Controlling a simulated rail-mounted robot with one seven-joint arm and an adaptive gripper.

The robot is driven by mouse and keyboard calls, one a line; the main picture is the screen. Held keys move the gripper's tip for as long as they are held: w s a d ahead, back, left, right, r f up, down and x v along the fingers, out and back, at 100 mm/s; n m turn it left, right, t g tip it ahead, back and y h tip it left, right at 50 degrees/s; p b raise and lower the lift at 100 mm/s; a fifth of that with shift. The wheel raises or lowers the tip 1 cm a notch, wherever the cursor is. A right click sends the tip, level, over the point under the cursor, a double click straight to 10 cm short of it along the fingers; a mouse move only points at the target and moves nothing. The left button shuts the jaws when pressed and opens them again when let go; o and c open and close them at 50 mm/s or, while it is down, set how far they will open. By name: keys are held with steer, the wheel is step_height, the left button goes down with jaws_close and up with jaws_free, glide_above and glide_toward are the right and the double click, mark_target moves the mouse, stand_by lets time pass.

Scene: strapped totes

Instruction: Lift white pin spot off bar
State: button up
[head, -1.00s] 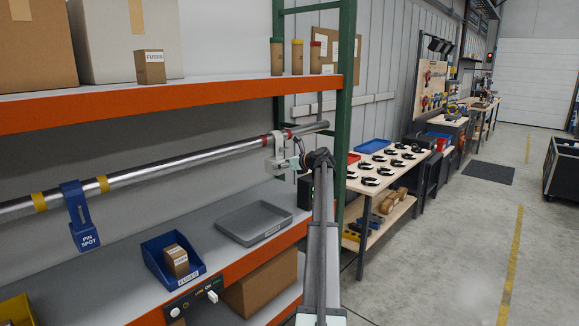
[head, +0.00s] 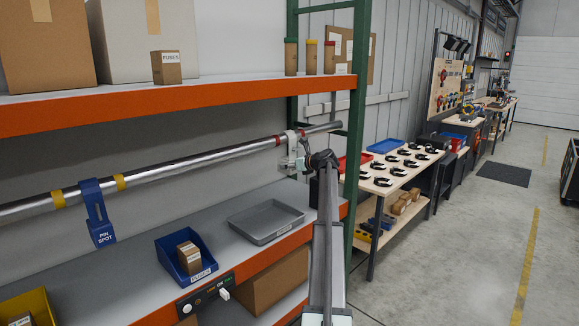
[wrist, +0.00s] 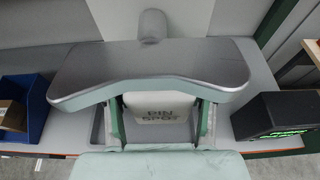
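The white pin spot (head: 291,148) is at the right end of the silver bar (head: 220,157) in the head view, its clamp at the bar. In the wrist view the pin spot (wrist: 160,112) shows its lettered white face between the two green-grey fingers. My gripper (head: 301,160) is at its right side in the head view; in the wrist view my gripper (wrist: 160,128) has a finger against each side of it. Whether the clamp still bears on the bar is hard to tell. A blue pin spot (head: 97,212) hangs farther left.
Below the bar are a grey tray (head: 266,221), a blue bin (head: 186,257) with a small box and a yellow bin (head: 27,307). A green upright (head: 356,130) stands close to the right of my gripper. An orange-edged shelf (head: 180,102) is above.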

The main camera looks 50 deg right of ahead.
mark_target(293, 153)
steer(key=shift+r, duration=0.25)
steer(key=shift+r+p, duration=1.65)
steer(key=shift+r, duration=0.5)
steer(key=s+p, duration=0.2)
steer(key=s, duration=1)
steer(key=shift+a, duration=0.45)
stand_by(0.4)
